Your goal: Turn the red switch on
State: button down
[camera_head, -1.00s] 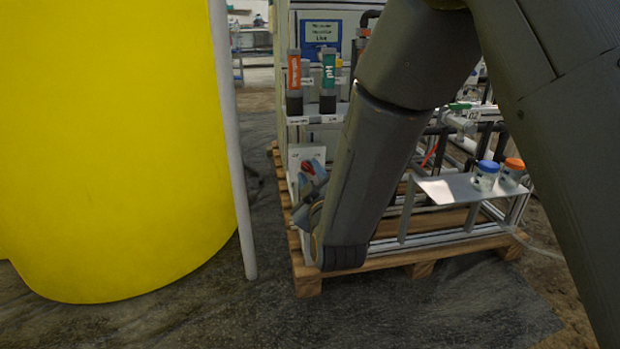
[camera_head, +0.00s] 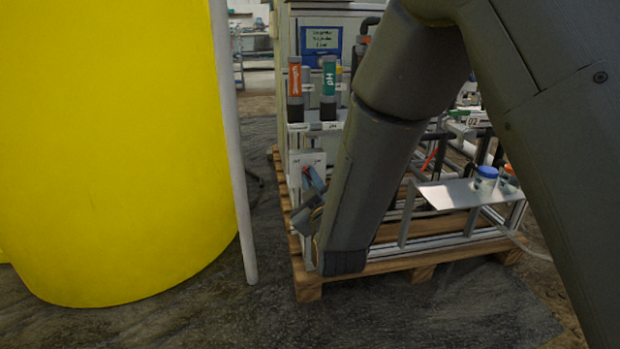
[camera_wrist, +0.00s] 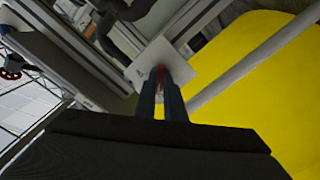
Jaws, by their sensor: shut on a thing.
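The red switch (camera_head: 306,171) is on a light plate (camera_head: 308,160) at the left front corner of the skid in the head view. Only a little of its red shows. In the wrist view the red switch (camera_wrist: 160,74) lies between my fingertips, in front of the white plate (camera_wrist: 176,60). My gripper (camera_head: 313,178) is at the plate with its blue-grey fingers, and it also shows in the wrist view (camera_wrist: 161,88). It is shut on the red switch. The fingers hide most of the switch, so its exact angle cannot be told.
A large yellow tank (camera_head: 110,150) and a pale upright pole (camera_head: 232,150) stand left of the skid. Probe holders, one red (camera_head: 295,85) and one green (camera_head: 328,85), stand above the plate. A shelf (camera_head: 450,193) with capped jars is at the right. The wooden pallet (camera_head: 400,268) lies beneath.

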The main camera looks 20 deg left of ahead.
jog(key=m+p, duration=0.2)
jog(key=m, duration=0.2)
jog(key=shift+s+p, duration=0.1)
jog(key=shift+p, duration=0.3)
jog(key=m+p, duration=0.2)
jog(key=m, duration=0.3)
jog(key=shift+p, duration=0.3)
jog(key=m+p, duration=0.2)
jog(key=m, duration=0.2)
jog(key=shift+f+m+p, duration=0.15)
jog(key=shift+m+p, duration=0.6)
jog(key=shift+m, duration=0.95)
jog(key=c, duration=1.8)
grip_release()
jog(key=shift+a, duration=0.1)
jog(key=shift+c, duration=0.2)
